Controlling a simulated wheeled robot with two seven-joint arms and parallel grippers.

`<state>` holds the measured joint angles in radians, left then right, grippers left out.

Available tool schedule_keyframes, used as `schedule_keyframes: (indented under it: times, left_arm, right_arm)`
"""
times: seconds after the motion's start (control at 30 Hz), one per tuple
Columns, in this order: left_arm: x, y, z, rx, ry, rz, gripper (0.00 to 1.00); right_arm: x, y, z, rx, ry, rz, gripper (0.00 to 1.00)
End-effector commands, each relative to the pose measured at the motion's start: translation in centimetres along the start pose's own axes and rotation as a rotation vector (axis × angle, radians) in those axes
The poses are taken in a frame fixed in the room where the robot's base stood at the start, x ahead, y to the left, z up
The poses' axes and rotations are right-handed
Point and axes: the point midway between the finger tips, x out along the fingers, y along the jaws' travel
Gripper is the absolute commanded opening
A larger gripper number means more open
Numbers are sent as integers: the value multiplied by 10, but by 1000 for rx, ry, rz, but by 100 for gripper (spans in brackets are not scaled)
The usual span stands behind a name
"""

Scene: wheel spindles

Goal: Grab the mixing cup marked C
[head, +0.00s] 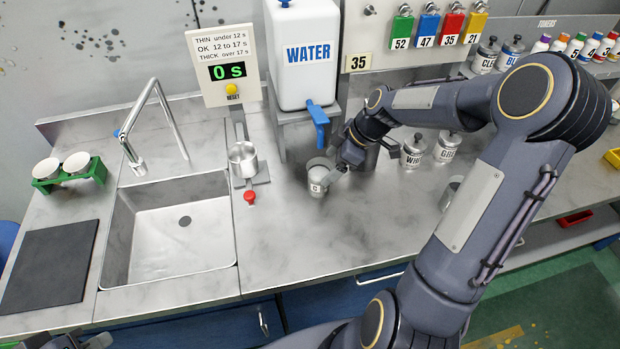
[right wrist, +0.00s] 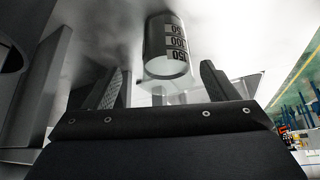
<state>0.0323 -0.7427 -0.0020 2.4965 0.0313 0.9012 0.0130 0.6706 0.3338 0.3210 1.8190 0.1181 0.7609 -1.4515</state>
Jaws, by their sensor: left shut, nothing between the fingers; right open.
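The mixing cup marked C (head: 316,187) is a small grey metal cup standing upright on the steel counter, in front of the water tank. My right gripper (head: 331,170) is open at the cup's right side in the head view. In the right wrist view the cup (right wrist: 166,50) shows a number scale and lies ahead, between the two spread fingers (right wrist: 162,82), with gaps on both sides. My left gripper (head: 82,343) shows only partly at the bottom left edge, shut and empty, far from the cup.
Lidded canisters (head: 414,150) stand to the right. The counter in front of the cup is clear.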

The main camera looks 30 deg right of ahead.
Motion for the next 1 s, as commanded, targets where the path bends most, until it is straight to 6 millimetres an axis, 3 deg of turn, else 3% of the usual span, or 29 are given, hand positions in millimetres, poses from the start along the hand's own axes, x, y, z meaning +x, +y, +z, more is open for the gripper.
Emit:
schedule_keyframes:
  times: [0.4, 0.7, 1.0]
  left_arm:
    - [-15, 7, -8, 0, 0, 0, 0]
    - [-15, 7, -8, 0, 0, 0, 0]
    - [-15, 7, -8, 0, 0, 0, 0]
  right_arm:
    - [53, -9, 6, 0, 0, -3, 80]
    - [58, -8, 7, 1, -1, 1, 78]
    - [58, -8, 6, 1, 0, 1, 39]
